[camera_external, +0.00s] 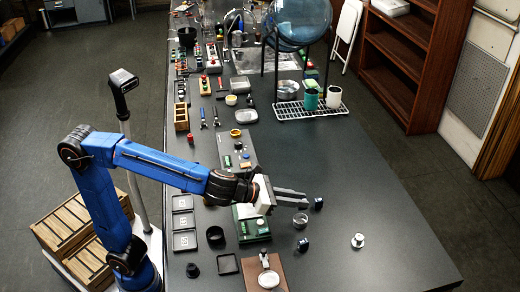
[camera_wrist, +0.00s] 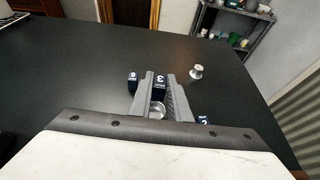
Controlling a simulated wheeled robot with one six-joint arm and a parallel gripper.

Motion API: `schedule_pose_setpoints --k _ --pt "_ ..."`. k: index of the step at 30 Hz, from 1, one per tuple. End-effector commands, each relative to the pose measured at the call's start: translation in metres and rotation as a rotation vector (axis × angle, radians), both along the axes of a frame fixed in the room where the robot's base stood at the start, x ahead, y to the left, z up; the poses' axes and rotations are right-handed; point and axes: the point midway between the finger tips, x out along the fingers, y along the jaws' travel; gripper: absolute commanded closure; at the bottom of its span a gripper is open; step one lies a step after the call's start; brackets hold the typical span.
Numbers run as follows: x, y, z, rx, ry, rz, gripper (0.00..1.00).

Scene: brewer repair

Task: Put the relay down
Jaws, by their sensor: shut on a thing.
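My gripper (camera_external: 305,198) reaches out over the black worktop (camera_external: 372,180), its fingers pointing right. In the wrist view my gripper (camera_wrist: 161,88) is shut on a dark blue relay (camera_wrist: 160,82) marked 3, held between the fingertips. In the external view I cannot make out this relay clearly between the fingers. A similar block marked 0 (camera_wrist: 132,80) is just left of the fingers, and one marked 2 (camera_wrist: 203,120) is to their right. They also appear in the external view as dark blocks (camera_external: 318,203) and (camera_external: 303,244). I cannot tell how high the held relay is.
A small metal cup (camera_external: 300,220) stands below the fingers. A silver knob (camera_external: 357,240) stands farther right. A green-based board (camera_external: 252,224) and a brown mat (camera_external: 282,262) lie near the arm. A wire rack (camera_external: 300,112) stands behind. The worktop to the right is mostly clear.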

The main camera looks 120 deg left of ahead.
Motion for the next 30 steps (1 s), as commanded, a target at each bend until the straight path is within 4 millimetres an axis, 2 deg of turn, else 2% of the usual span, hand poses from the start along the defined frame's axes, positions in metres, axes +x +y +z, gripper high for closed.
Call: schedule_pose_setpoints --k 12,27,28,30 --pt "0.000 0.000 -0.036 0.001 0.002 -0.001 1.00" --pt "0.000 0.000 -0.043 0.000 0.000 -0.001 1.00" --pt "0.000 0.000 -0.043 0.000 0.000 -0.001 0.77" --pt "0.000 0.000 -0.043 0.000 0.000 -0.001 0.62"
